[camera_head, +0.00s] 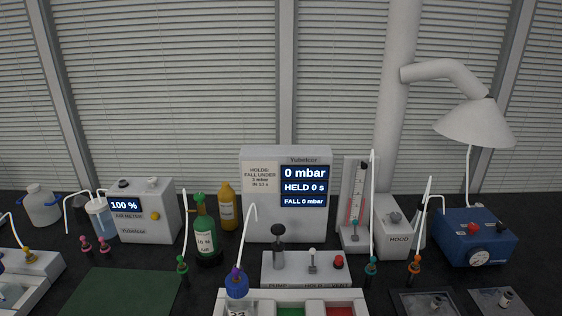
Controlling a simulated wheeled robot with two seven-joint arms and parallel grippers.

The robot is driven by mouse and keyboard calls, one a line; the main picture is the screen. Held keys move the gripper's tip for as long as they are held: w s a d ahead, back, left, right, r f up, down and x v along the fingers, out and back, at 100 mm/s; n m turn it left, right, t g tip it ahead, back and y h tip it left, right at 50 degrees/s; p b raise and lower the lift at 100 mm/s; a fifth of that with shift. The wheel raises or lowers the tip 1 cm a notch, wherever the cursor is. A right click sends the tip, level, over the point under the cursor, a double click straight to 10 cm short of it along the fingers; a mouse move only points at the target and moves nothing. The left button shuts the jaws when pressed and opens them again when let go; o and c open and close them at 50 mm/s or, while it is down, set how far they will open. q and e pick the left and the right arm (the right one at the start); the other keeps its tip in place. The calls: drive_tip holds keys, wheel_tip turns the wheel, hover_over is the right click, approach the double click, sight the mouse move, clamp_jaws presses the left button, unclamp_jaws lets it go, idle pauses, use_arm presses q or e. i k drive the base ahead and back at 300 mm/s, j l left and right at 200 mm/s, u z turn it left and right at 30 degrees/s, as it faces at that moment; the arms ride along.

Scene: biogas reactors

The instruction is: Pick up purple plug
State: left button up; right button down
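The purple plug (236,271) is at the bottom centre, at the top of a bottle with a blue cap (237,287). A thin white tube rises from the plug and bends over at its upper end. I cannot tell whether the plug is seated in the cap or only stands on it. The bottle is at the front of the bench, by a white tray (262,294) with green and red areas. Neither of my grippers is in view.
Behind the plug stand a white box with a pump and a red button (338,262) and a display (304,173) reading 0 mbar. A green bottle (206,235) and a green plug (182,264) are to the left. Teal (371,265) and orange (415,264) plugs are to the right. A green mat (125,291) is clear.

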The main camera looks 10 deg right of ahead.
sight(235, 272)
drive_tip(key=i+l, duration=0.25)
drive_tip(key=z, duration=0.6)
drive_tip(key=k+j+z, duration=0.25)
drive_tip(key=k+z, duration=0.2)
drive_tip(key=k+j+z, duration=0.15)
drive_tip(key=k+z, duration=0.3)
drive_tip(key=i, duration=0.1)
